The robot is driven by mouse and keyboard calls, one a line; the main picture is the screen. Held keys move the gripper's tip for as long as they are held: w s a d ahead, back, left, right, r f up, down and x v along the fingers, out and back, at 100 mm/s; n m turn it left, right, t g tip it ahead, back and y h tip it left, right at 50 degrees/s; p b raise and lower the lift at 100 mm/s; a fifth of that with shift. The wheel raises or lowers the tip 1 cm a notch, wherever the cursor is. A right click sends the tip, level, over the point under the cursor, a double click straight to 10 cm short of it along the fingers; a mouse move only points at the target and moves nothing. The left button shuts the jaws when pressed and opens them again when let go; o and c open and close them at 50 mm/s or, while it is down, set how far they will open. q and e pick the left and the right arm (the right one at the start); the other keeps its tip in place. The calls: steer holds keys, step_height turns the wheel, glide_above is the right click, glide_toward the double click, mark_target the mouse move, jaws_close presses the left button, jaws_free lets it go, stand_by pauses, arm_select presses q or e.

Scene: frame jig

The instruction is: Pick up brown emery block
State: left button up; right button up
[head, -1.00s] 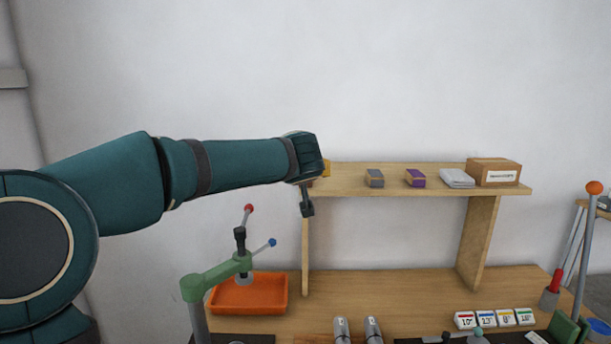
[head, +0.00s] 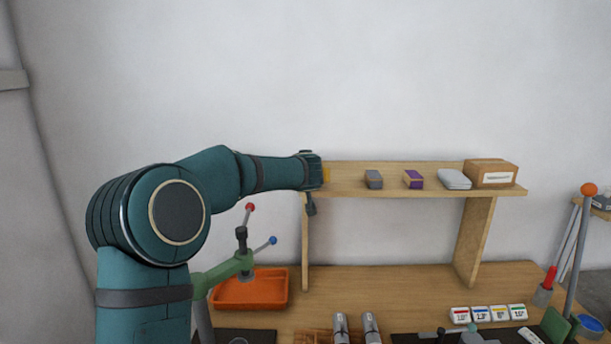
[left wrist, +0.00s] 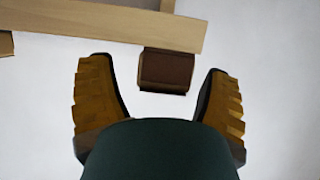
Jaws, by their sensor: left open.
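The brown emery block (left wrist: 166,72) shows in the left wrist view, a dark brown block against the edge of the pale wooden shelf. It lies ahead of and between the spread fingertips of my left gripper (left wrist: 159,84), with a gap on both sides. In the head view my left gripper (head: 314,186) is at the left end of the shelf (head: 345,190). The block cannot be made out there, behind the hand. My left gripper is open and holds nothing. My right gripper is not in view.
On the shelf, to the right, sit a grey block (head: 374,179), a purple block (head: 413,179), a grey-white packet (head: 454,179) and a cardboard box (head: 491,172). Below are an orange tray (head: 250,288) and a green jig arm with lever knobs (head: 225,268).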

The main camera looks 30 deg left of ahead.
arm_select(q)
steer(key=shift+w+a+f, duration=0.2)
steer(key=shift+w+a, duration=0.05)
steer(key=shift+w, duration=0.1)
steer(key=c, duration=1.3)
steer(key=shift+r, duration=0.15)
